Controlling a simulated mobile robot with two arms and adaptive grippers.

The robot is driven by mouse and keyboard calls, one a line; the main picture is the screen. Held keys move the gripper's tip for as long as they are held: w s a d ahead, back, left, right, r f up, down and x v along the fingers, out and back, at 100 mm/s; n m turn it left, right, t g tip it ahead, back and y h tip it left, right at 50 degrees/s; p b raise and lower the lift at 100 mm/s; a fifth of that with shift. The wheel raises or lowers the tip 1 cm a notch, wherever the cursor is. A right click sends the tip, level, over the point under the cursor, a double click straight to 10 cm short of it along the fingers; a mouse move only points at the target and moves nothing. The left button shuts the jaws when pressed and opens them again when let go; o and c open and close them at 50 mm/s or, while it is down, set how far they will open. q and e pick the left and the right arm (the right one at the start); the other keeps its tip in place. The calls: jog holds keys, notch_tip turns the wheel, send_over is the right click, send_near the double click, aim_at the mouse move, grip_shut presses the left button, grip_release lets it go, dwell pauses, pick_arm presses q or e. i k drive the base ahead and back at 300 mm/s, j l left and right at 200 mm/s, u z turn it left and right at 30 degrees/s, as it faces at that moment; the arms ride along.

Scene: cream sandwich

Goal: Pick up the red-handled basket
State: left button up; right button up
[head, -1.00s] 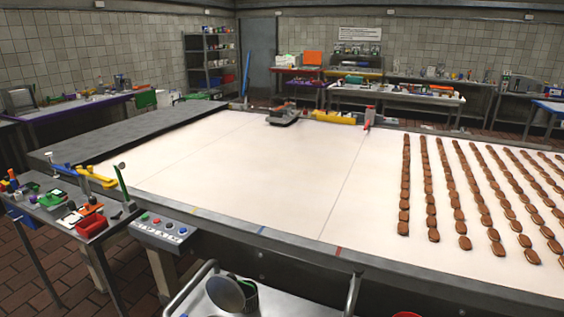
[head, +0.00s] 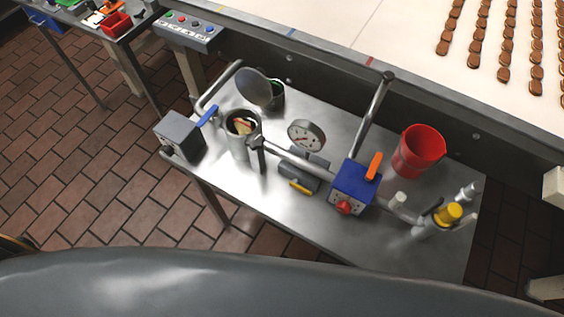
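I cannot pick out a basket with a red handle in the head view. A metal cart (head: 215,178) with several items stands below me, in front of the large white table. On it, a metal canister (head: 238,146) with an open top holds reddish and pale contents; whether any handle on it is red I cannot tell. A red bucket (head: 416,152) stands at the cart's right. Neither of my grippers is in view.
The cart also bears a grey box (head: 180,138), a round dial gauge (head: 306,136), a blue box (head: 352,186) and a yellow-topped device (head: 447,214). Rows of brown biscuits (head: 475,50) lie on the white table (head: 330,22). Brick floor (head: 100,190) is clear at left.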

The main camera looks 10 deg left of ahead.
aim_at(243, 126)
jog(key=k+l+z, duration=0.3)
jog(key=k, duration=0.15)
jog(key=k+l+z, duration=0.3)
jog(key=k+l, duration=0.1)
jog(key=l, duration=0.05)
